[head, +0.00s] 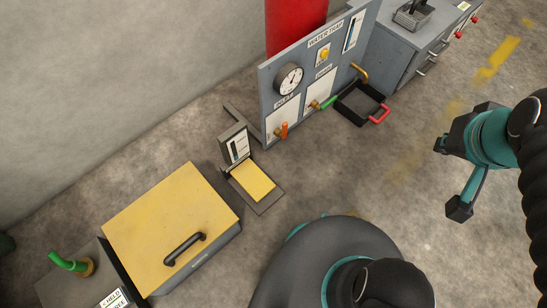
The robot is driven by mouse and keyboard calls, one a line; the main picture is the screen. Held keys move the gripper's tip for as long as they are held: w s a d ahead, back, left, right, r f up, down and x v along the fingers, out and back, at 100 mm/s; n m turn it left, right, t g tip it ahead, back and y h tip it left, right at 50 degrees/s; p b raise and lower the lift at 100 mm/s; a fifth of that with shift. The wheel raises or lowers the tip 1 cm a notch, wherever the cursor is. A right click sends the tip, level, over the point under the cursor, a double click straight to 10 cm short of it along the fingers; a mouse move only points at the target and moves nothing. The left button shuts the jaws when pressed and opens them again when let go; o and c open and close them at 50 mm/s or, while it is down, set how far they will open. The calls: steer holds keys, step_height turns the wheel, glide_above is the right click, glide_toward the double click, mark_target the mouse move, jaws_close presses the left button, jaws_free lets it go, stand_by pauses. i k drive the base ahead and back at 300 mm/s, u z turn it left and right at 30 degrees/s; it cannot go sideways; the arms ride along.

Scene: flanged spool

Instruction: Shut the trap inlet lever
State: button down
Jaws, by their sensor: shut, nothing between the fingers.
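The water trap panel (267,100) is a grey upright board in front of a red cylinder, at the upper middle of the head view. Low on its left part, under a label that seems to read INLET, is a small orange lever (284,130) on a brass fitting. The lever stands roughly upright. To its right, under the DRAIN label, a green lever (328,102) lies roughly sideways. My gripper (459,209) is at the right of the view, shut and empty, well apart from the panel. Its fingers show only in part.
A black tray (347,108) with a red handle (380,114) sits on the floor right of the panel. A small stand with a yellow plate (252,180) is in front. A yellow-topped box (150,215) stands lower left. A grey cabinet (395,52) is behind. Floor between panel and gripper is clear.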

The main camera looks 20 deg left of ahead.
mark_target(278, 132)
steer(key=k, duration=0.15)
steer(key=z, duration=1)
steer(key=i, duration=0.8)
steer(key=u, duration=2.8)
steer(key=i, duration=0.5)
steer(key=z, duration=0.45)
steer(key=k, duration=1.3)
steer(key=u, duration=0.2)
